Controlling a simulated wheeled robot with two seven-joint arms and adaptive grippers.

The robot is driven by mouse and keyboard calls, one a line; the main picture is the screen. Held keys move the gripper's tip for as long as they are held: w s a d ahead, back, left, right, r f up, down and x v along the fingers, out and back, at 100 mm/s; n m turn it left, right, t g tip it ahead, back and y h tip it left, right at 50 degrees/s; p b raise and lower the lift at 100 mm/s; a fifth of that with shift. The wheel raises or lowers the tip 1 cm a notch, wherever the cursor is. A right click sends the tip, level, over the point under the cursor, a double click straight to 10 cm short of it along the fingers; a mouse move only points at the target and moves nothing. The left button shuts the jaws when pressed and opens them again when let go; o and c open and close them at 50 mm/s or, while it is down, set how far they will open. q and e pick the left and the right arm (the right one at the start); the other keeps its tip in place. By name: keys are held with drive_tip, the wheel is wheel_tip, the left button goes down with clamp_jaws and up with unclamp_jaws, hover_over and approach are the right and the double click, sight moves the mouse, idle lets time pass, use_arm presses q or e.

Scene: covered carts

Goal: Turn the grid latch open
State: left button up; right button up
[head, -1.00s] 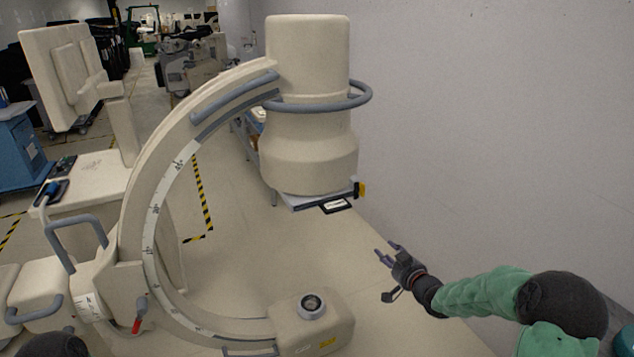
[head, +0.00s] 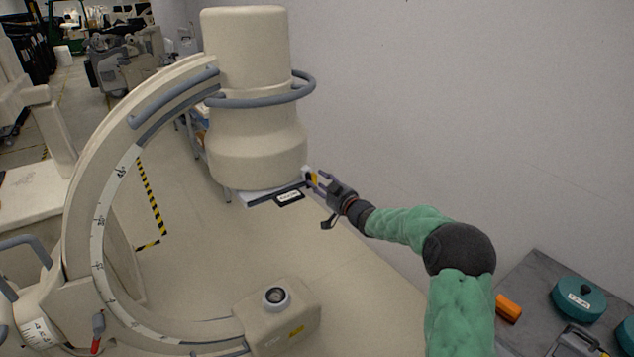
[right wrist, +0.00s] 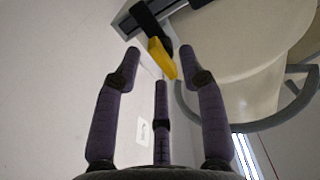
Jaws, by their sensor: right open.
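The grid latch is a small yellow tab (head: 312,178) on a dark mount at the right edge of the grid plate (head: 262,197), under the large cream cylinder head of the C-arm. In the right wrist view the yellow latch (right wrist: 162,58) lies just beyond and between the fingertips. My right gripper (head: 317,181) is open, its fingers around or just in front of the latch; I cannot tell whether they touch it. The right wrist view shows its fingers (right wrist: 158,66) spread apart. My left gripper is not in view.
The cream C-arm (head: 85,220) curves down the left, with a grey ring handle (head: 300,90) around its head. A lower cream box (head: 290,320) stands beneath. A dark table (head: 535,285) with an orange item and teal containers is at bottom right. The wall is behind my right arm.

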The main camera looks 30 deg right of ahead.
drive_tip(key=shift+w, duration=0.85)
drive_tip(key=shift+a, duration=0.1)
clamp_jaws()
